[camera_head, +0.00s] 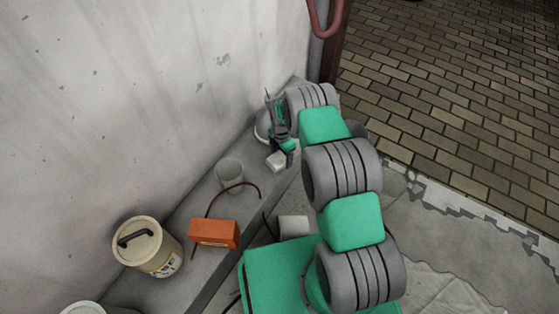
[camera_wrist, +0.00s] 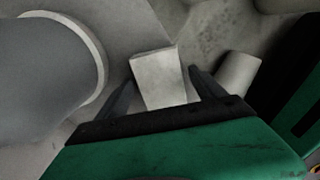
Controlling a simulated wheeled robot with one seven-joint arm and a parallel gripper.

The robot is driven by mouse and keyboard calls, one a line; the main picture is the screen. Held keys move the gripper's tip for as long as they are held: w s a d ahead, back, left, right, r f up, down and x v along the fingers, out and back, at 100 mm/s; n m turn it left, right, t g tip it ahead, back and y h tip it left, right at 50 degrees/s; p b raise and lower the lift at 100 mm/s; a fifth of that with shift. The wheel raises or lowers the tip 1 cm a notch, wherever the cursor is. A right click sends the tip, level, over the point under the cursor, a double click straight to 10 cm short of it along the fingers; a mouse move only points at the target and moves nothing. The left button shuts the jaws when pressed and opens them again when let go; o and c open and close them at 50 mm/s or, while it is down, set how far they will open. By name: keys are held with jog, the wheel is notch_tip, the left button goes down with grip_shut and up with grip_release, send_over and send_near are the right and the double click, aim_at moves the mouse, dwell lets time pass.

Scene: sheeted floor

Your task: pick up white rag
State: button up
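A small pale, block-shaped thing, which I take to be the white rag (camera_head: 277,160), lies on the grey ledge by the wall, just below my gripper (camera_head: 284,148). In the wrist view the white rag (camera_wrist: 158,78) shows between the two dark fingers of my gripper (camera_wrist: 163,88). The fingers are spread, with a visible gap on each side near the tips. Its near end is hidden by the gripper body. I cannot tell how far above the ledge the fingertips are.
A grey-white pot (camera_head: 229,174), an orange box (camera_head: 214,232) with a dark cable and a cream lidded bucket (camera_head: 148,249) stand along the ledge. A pale cylinder (camera_head: 293,227) lies below. The wall rises close on the left. Brick paving (camera_head: 460,90) is clear at right.

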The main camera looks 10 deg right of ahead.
aim_at(283, 158)
jog(key=c, duration=1.2)
jog(key=shift+c, duration=0.2)
jog(key=shift+r, duration=0.3)
jog(key=r, duration=0.1)
jog(key=r+p, duration=0.2)
jog(key=r, duration=0.1)
jog(key=shift+s+d, duration=0.2)
jog(key=shift+d, duration=0.15)
jog(key=s+d+r+p, duration=0.4)
jog(key=s+d+r, duration=0.4)
jog(key=d, duration=0.2)
jog(key=shift+d+r, duration=0.2)
jog(key=shift+d, duration=0.1)
